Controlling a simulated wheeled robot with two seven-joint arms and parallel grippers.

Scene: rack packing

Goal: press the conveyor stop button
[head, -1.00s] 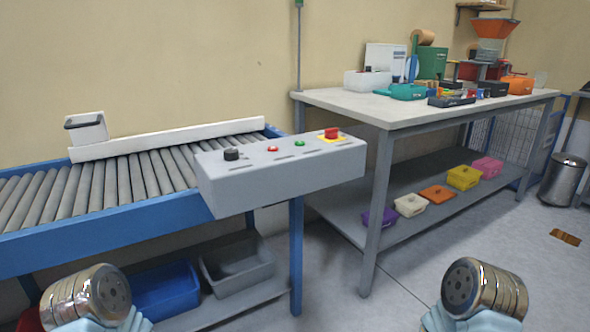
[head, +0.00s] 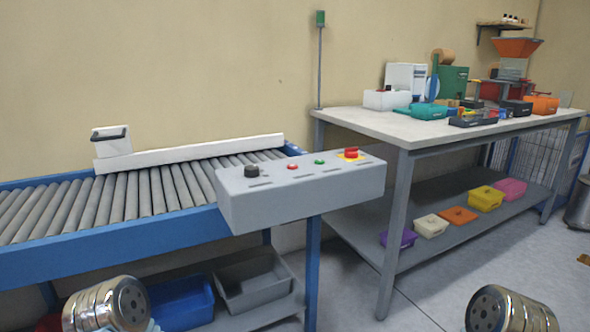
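The grey control box (head: 300,193) sits at the right end of the roller conveyor (head: 120,204). On its top, from left to right, are a black knob (head: 251,171), a small red button (head: 292,167), a small green button (head: 319,162) and a larger red mushroom button (head: 351,152) on a yellow plate. The box's labels are too small to read. Only metal parts of my two arms show at the bottom left and bottom right, below and apart from the box. Neither gripper's fingers are in view.
A workbench (head: 372,121) stands right of the conveyor, with bins and tools on top and several coloured boxes on its lower shelf (head: 417,257). Blue (head: 183,302) and grey (head: 252,282) crates sit under the conveyor. Floor between the arms is clear.

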